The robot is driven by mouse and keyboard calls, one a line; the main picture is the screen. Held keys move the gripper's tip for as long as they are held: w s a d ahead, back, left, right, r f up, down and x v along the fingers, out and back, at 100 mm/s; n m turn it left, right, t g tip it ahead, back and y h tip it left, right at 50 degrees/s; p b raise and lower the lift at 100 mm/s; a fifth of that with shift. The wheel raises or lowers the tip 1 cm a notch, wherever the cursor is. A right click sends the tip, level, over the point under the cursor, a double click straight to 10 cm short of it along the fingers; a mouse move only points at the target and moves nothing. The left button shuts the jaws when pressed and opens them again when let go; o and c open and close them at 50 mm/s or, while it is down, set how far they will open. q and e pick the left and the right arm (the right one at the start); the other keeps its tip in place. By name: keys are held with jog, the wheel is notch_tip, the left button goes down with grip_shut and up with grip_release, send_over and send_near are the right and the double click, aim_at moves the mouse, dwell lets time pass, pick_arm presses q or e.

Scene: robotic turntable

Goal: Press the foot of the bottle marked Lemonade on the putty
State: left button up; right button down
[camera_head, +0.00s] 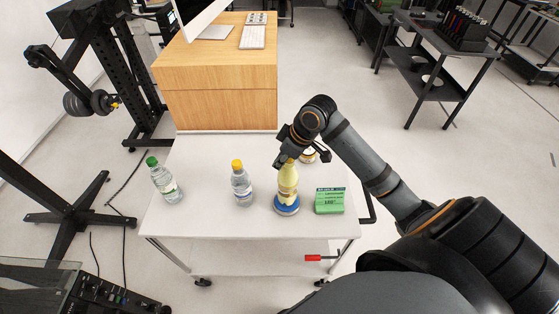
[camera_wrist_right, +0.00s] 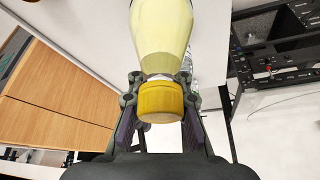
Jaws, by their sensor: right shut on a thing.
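A bottle of pale yellow drink (camera_head: 288,182) stands upright, or nearly so, at the front right of the white table. Its label is too small to read. Its foot is at a round blue piece (camera_head: 287,209), which may be the putty; I cannot tell whether they touch. My right gripper (camera_head: 288,160) is shut on the bottle near its top. In the right wrist view the yellow cap (camera_wrist_right: 160,103) and neck sit between the fingers, and the pale yellow body (camera_wrist_right: 160,30) extends away. My left gripper is not in view.
A clear bottle with a yellow cap (camera_head: 241,186) and one with a green cap (camera_head: 164,182) stand to the left. A green box (camera_head: 329,201) lies close on the right. The white table (camera_head: 205,215) is otherwise clear.

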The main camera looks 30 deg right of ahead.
jog(key=shift+f+b, duration=0.35)
jog(key=shift+f, duration=0.25)
dwell(1.1)
jog(key=shift+s+f+p, duration=0.1)
jog(key=shift+f+p, duration=0.1)
jog(key=shift+p, duration=0.45)
dwell(2.5)
notch_tip(320, 180, up, 2)
jog(key=shift+p, duration=1.2)
notch_tip(320, 180, up, 4)
jog(key=p, duration=0.4)
jog(key=shift+r+p, duration=0.15)
jog(key=shift+p, duration=0.25)
